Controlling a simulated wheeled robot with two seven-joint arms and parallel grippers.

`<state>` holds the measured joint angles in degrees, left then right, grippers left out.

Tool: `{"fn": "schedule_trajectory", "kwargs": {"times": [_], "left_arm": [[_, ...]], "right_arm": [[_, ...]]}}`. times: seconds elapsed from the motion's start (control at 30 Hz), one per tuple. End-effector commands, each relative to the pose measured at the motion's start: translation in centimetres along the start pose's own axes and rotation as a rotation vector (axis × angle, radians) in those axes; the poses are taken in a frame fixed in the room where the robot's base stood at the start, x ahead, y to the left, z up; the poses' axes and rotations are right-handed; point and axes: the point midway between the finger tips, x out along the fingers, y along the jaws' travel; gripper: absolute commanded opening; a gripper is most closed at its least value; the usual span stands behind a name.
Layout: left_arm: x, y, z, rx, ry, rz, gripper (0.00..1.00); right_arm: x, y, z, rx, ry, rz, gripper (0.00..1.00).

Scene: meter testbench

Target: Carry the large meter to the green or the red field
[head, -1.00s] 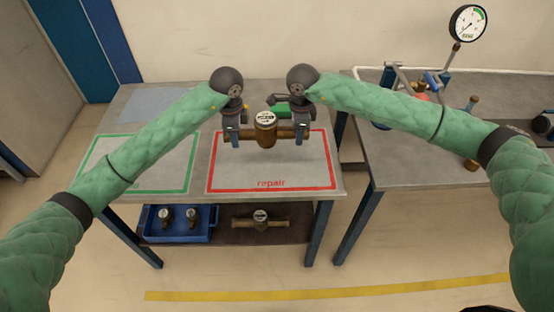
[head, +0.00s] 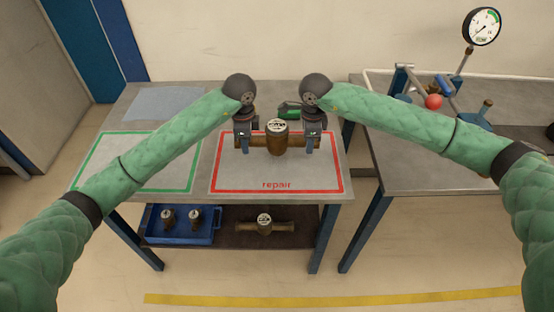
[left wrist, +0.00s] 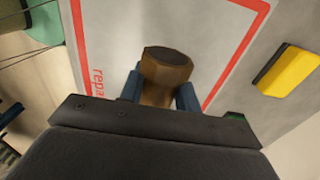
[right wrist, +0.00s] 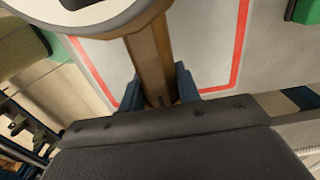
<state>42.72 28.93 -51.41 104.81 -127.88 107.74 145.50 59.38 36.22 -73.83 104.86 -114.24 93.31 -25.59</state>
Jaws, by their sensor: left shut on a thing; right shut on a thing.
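The large meter (head: 277,139) is a brass pipe body with a round white dial on top. It is level, over the red-framed field (head: 277,178) marked "repair"; I cannot tell whether it touches the surface. My left gripper (head: 245,146) is shut on its left pipe end, which shows as a brass end (left wrist: 165,65) between the blue fingers in the left wrist view. My right gripper (head: 309,143) is shut on its right pipe end; the right wrist view shows the brass pipe (right wrist: 150,65) between the fingers. The green-framed field (head: 135,175) is empty, partly behind my left arm.
A blue tray (head: 180,236) with two small meters and another brass meter (head: 264,226) are on the lower shelf. A green object (head: 289,110) lies behind the large meter. The bench on the right carries a gauge (head: 482,27) and a red ball (head: 433,101).

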Motion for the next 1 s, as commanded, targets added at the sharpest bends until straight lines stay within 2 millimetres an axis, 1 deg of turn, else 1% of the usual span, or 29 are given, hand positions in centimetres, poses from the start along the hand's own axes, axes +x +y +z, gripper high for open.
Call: {"fn": "schedule_trajectory", "kwargs": {"times": [1.0], "left_arm": [[3.4, 0.0, 0.0, 0.0, 0.001, -0.001, 0.0]], "right_arm": [[3.4, 0.0, 0.0, 0.0, -0.001, -0.001, 0.0]]}}
